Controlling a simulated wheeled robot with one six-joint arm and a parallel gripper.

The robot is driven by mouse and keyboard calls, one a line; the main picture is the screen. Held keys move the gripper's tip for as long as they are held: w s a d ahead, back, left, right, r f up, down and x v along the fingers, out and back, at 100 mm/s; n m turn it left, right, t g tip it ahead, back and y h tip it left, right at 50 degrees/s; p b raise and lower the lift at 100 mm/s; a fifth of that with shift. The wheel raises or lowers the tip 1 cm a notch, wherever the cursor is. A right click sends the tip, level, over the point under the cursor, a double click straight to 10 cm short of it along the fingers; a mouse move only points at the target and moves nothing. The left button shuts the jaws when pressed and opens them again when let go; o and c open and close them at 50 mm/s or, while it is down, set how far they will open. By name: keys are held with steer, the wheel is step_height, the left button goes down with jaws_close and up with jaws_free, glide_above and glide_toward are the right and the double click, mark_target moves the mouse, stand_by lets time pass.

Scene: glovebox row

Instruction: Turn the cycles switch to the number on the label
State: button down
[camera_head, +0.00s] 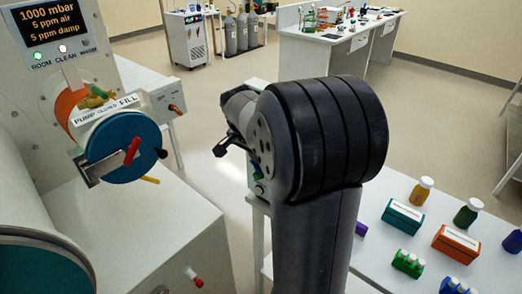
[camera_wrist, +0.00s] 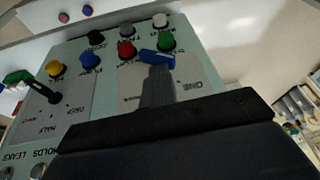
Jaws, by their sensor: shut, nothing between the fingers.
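A pale control panel (camera_wrist: 108,70) with coloured buttons fills much of the wrist view. A blue handle (camera_wrist: 157,57) stands on its right part, near small print that seems to read "ONE". It may be the cycles switch, but I cannot read that name. A black lever switch (camera_wrist: 40,90) stands at the left, near print like "HALF". My gripper (camera_wrist: 157,72) is shut and empty, its grey fingers seen close to the blue handle; I cannot tell whether they touch. In the head view my gripper (camera_head: 222,148) is partly hidden by my arm. No label number is readable.
A glovebox chamber with a blue round door (camera_head: 122,147) and a display (camera_head: 52,24) stands at the left. A white table (camera_head: 390,250) at the lower right holds bottles and boxes. Open floor (camera_head: 205,95) lies behind my arm.

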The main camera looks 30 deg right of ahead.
steer(key=shift+w+a+g, duration=0.15)
steer(key=shift+w+g, duration=0.1)
steer(key=shift+g, duration=0.35)
steer(key=shift+f, duration=0.1)
steer(key=shift+w+a, duration=0.1)
steer(key=shift+f, duration=0.2)
steer(key=s+d+v, duration=0.1)
steer(key=v, duration=1.2)
steer(key=shift+s+r, duration=0.25)
steer(key=shift+r, duration=0.2)
steer(key=shift+d, duration=0.2)
